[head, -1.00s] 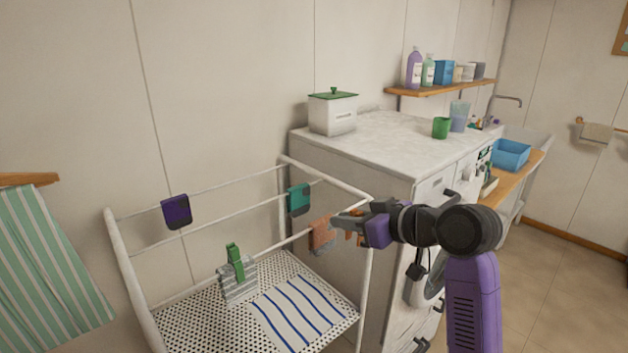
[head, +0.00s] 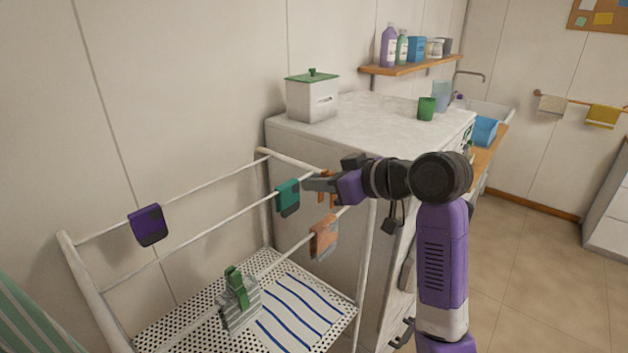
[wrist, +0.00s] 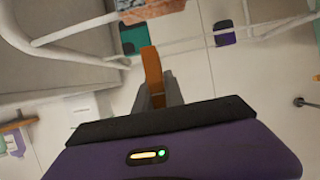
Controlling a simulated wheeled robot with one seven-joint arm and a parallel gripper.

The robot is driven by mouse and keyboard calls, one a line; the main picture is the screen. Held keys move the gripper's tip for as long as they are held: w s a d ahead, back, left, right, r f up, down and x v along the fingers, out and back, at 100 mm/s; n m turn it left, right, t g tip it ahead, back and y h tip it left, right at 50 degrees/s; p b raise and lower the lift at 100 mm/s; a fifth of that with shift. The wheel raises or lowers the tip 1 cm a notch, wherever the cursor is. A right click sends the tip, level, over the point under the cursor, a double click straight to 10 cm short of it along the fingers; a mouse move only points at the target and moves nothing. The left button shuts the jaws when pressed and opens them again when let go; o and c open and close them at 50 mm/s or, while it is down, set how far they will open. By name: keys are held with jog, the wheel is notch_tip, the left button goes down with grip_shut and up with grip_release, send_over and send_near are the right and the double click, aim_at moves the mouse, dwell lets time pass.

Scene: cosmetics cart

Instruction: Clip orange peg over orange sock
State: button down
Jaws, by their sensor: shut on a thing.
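The orange sock (head: 324,238) hangs over the front rail of the white drying rack. It also shows at the top edge of the wrist view (wrist: 150,10), partly cut off. My gripper (head: 318,184) is shut on the orange peg (wrist: 152,78), which sticks out beyond the fingers. In the head view the peg (head: 327,188) is partly hidden by the fingers. In the head view the gripper appears above the orange sock and apart from it, with its tips close to the teal sock (head: 288,197) in the picture.
A purple sock (head: 149,225) hangs on the back rail. A grey striped sock (head: 240,312) with a green peg (head: 237,287) is on the front rail. A striped cloth (head: 300,312) lies on the perforated shelf below. The washing machine top (head: 375,130) is behind my arm.

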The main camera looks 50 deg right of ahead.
jog(key=shift+s, duration=0.15)
notch_tip(320, 180, down, 7)
jog(key=b, duration=0.3)
jog(key=shift+r+b, duration=0.15)
jog(key=shift+b, duration=0.25)
dwell(0.6)
jog(key=c, duration=1.3)
grip_release()
jog(key=shift+c, duration=0.2)
jog(key=v, duration=0.8)
jog(key=shift+b, duration=0.4)
